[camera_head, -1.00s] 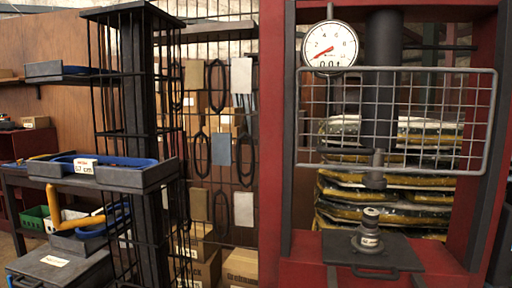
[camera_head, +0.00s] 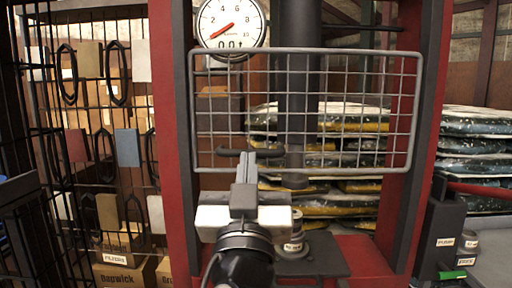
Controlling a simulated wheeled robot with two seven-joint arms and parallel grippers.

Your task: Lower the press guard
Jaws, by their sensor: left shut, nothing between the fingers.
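The press guard (camera_head: 357,111) is a grey wire-mesh panel in a rounded frame, hanging across the front of the red press frame (camera_head: 171,130). Its dark handle (camera_head: 232,153) lies along the lower left of the mesh. My left gripper (camera_head: 247,158) is in front of the guard's lower edge, with its shut fingertips pointing up by the handle. I cannot tell whether they touch it. A small metal piece (camera_head: 293,236) stands on the dark press bed below, partly hidden by my left gripper. My right gripper is not in view.
A round dial gauge (camera_head: 231,24) sits above the guard. Stacked bags (camera_head: 478,140) stand behind and right of the press. A rack (camera_head: 62,150) with hanging parts is at the left, with cardboard boxes (camera_head: 118,272) low down. A dark holder (camera_head: 440,230) stands at the right.

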